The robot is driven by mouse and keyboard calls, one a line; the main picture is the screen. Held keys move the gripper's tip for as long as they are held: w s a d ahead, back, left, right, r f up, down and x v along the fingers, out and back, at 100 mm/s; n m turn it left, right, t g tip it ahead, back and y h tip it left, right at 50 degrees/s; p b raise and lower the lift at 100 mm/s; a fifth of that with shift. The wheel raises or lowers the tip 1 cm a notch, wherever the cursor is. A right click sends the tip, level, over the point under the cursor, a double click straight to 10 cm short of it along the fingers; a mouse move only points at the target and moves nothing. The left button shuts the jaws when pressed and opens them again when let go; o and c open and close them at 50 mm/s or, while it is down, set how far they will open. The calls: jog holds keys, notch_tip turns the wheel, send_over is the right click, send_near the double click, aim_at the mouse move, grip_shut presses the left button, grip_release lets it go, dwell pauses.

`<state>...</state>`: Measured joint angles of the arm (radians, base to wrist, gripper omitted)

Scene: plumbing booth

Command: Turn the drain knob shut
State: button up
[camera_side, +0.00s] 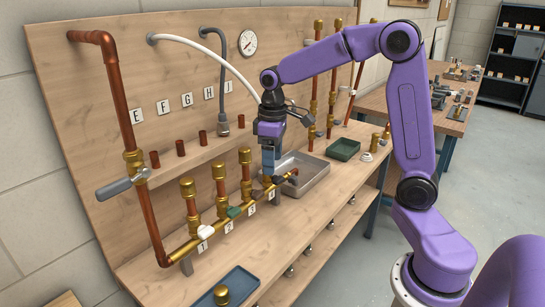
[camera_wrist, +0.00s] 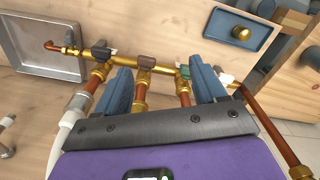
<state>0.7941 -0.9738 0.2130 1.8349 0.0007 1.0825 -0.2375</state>
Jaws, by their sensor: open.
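A brass manifold pipe (camera_side: 215,232) runs along the bench with several small knobs. In the wrist view these are a dark knob (camera_wrist: 101,52), a brown knob (camera_wrist: 146,62), a green knob (camera_wrist: 184,72) and a white knob (camera_wrist: 225,78). I cannot tell from markings which is the drain knob. A copper spout (camera_wrist: 52,46) ends the manifold over a grey tray (camera_wrist: 30,58). My gripper (camera_wrist: 161,68) is open and points down over the manifold, with the brown and green knobs showing between its blue fingers. It also shows near the manifold's tray end in the side view (camera_side: 269,172). Contact is unclear.
Vertical brass and copper pipes (camera_side: 193,205) rise close beside the knobs. A tall copper pipe with a grey lever (camera_side: 120,186) stands at left. Hoses hang from the back panel.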

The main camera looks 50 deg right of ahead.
jog(key=shift+f, duration=0.1)
jog(key=c, duration=0.4)
jog(key=n+t, duration=1.8)
jog(key=n, duration=1.8)
send_near(297, 181)
jog(key=w, duration=0.9)
jog(key=shift+w, duration=0.2)
jog(key=shift+c, duration=0.2)
jog(key=shift+m, duration=0.3)
grip_shut()
